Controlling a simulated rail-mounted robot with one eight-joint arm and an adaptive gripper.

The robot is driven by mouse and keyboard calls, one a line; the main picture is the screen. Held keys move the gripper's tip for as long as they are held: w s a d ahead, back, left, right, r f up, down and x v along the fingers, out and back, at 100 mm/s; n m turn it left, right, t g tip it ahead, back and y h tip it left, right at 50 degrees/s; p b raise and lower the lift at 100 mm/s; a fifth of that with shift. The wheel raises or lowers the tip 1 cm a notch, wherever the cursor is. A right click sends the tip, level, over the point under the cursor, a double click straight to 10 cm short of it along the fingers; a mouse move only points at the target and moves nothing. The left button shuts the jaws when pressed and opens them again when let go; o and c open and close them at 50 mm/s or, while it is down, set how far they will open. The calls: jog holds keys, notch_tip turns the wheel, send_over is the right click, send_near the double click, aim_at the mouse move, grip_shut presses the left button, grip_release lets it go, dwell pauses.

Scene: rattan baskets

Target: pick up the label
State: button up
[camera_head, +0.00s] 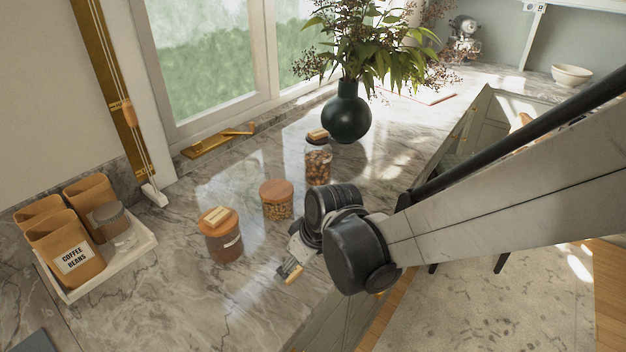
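A white label printed "COFFEE BEANS" (74,260) is on the front of a tan bag at the far left. I cannot tell which label is meant. My gripper (289,271) is low over the counter, to the right of that jar and apart from it. A small tan-yellow piece shows at its tip; I cannot tell whether it is a finger or something held. My arm partly hides the gripper.
A wooden-lidded jar (277,204) and a taller jar of nuts (318,165) stand behind my gripper. A dark vase (346,115) with a plant is farther back. A white tray (115,271) holds several tan bags and a glass jar. The front counter is clear.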

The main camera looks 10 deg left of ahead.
aim_at(292, 273)
jog(key=shift+x, duration=2.55)
jog(key=shift+w, duration=0.15)
jog(key=shift+c, duration=0.5)
jog(key=c, duration=0.8)
